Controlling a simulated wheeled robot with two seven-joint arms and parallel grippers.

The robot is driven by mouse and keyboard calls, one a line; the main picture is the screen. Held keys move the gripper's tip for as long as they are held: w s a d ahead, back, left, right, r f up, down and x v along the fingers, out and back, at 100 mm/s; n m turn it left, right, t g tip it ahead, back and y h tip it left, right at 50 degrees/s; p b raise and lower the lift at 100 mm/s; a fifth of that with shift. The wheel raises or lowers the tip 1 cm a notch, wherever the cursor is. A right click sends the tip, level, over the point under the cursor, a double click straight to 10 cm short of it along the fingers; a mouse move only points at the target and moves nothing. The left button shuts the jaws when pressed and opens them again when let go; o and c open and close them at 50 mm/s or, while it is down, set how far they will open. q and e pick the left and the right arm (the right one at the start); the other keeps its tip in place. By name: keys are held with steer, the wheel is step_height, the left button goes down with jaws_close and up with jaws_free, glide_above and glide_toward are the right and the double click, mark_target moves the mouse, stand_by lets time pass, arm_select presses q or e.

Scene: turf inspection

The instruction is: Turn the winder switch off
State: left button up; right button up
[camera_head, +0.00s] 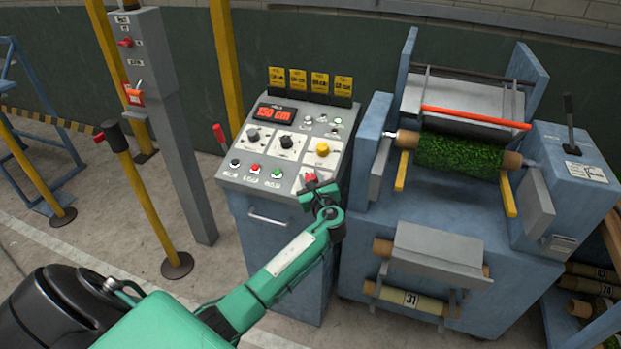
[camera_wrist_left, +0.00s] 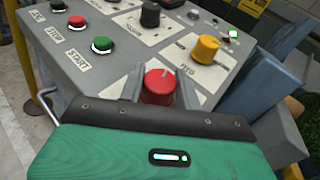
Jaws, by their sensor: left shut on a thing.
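A red rotary knob (camera_head: 310,178) sits at the lower right corner of the grey control panel (camera_head: 238,165). My left gripper (camera_head: 315,186) reaches it from the front and is shut on it. In the left wrist view the red knob (camera_wrist_left: 158,86) stands between the two grey fingers, with a pale line on its top. Its label is mostly hidden by the gripper, so I cannot read whether it names the winder. My right gripper is not in view.
A yellow knob (camera_head: 322,149), two black knobs and a row of push buttons share the panel. A red display (camera_head: 276,114) reads about 150 cm. The blue winding machine (camera_head: 450,220) with a green turf roll (camera_head: 458,153) stands close on the right.

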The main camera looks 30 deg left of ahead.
arm_select(q)
steer(key=n+g+y, duration=0.1)
steer(key=n+g, duration=0.1)
steer(key=g, duration=0.1)
steer(key=n+g+y, duration=0.1)
steer(key=n+g, duration=0.2)
steer(key=shift+n+g, duration=0.3)
steer(key=shift+n, duration=0.3)
steer(key=o, duration=1)
steer(key=shift+c, duration=0.2)
steer(key=b+v, duration=0.3)
steer(key=v, duration=1)
steer(key=shift+d, duration=0.45)
